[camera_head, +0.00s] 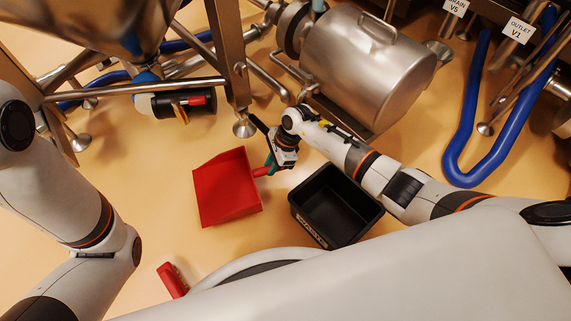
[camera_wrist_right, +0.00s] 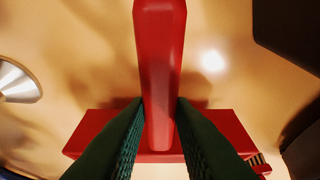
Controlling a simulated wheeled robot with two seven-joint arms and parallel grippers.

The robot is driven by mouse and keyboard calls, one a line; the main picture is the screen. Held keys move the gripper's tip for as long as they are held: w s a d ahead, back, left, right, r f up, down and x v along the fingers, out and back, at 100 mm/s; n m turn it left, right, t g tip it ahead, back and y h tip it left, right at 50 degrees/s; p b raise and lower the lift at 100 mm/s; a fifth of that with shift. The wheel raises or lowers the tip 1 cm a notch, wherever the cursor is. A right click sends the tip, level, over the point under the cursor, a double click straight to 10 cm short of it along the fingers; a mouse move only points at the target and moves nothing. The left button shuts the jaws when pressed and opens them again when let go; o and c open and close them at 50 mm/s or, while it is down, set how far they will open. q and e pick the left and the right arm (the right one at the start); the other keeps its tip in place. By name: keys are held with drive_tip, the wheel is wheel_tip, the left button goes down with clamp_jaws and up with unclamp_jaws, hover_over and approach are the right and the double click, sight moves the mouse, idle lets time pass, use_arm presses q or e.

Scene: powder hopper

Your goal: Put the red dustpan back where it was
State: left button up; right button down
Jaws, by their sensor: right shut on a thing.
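The red dustpan (camera_head: 226,190) is in the middle of the head view, its handle pointing right toward my right gripper (camera_head: 270,168). My right gripper is shut on the handle. In the right wrist view the red handle (camera_wrist_right: 160,50) runs between the two dark green ridged fingers (camera_wrist_right: 155,125), with the wide red pan (camera_wrist_right: 228,127) behind them. Whether the pan touches the floor is hard to tell. My left arm shows at the left of the head view, but its gripper is out of sight.
A black bin (camera_head: 338,205) stands on the floor just right of the dustpan. A steel frame leg (camera_head: 230,60) and foot stand behind it. A steel tank (camera_head: 368,65) and blue hose (camera_head: 465,165) are farther right. A red object (camera_head: 172,279) lies at lower left.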

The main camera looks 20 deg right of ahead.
drive_tip(key=d+f+b, duration=0.1)
drive_tip(key=d, duration=0.1)
drive_tip(key=w+d+f+b, duration=0.1)
drive_tip(key=d+b, duration=0.1)
drive_tip(key=w+d+f+b, duration=0.1)
drive_tip(key=b, duration=0.1)
drive_tip(key=shift+w+d, duration=0.2)
drive_tip(key=shift+d, duration=0.2)
drive_tip(key=shift+f+b, duration=0.25)
drive_tip(key=shift+b, duration=0.05)
drive_tip(key=shift+f, duration=0.1)
drive_tip(key=c, duration=1.3)
unclamp_jaws()
drive_tip(key=shift+o, duration=0.2)
